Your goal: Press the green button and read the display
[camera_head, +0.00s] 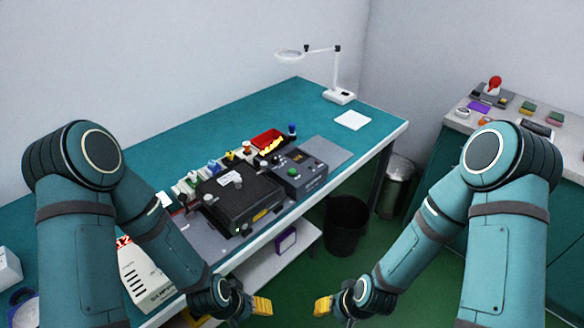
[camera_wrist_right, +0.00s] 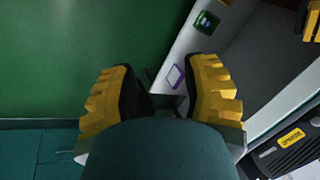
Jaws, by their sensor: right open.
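A round green button (camera_head: 292,172) sits on the front part of a dark grey control box (camera_head: 306,180) on the bench. The top panel of this box is too small to make out any display reading. A larger black case (camera_head: 245,192) with a yellow label stands just left of it. My right gripper (camera_head: 325,306) is low in front of the bench, away from the box. In the wrist view its yellow fingers (camera_wrist_right: 162,95) are apart with nothing between them. My left gripper (camera_head: 258,306) hangs low beside it, also clear of the box; its jaw opening is unclear.
The teal bench (camera_head: 240,118) carries small colored parts, a red bin (camera_head: 267,138) and a magnifier lamp (camera_head: 340,96). A white lower shelf (camera_head: 270,268) juts below. A black bin (camera_head: 346,225) stands on the green floor. A second counter (camera_head: 460,122) is at right.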

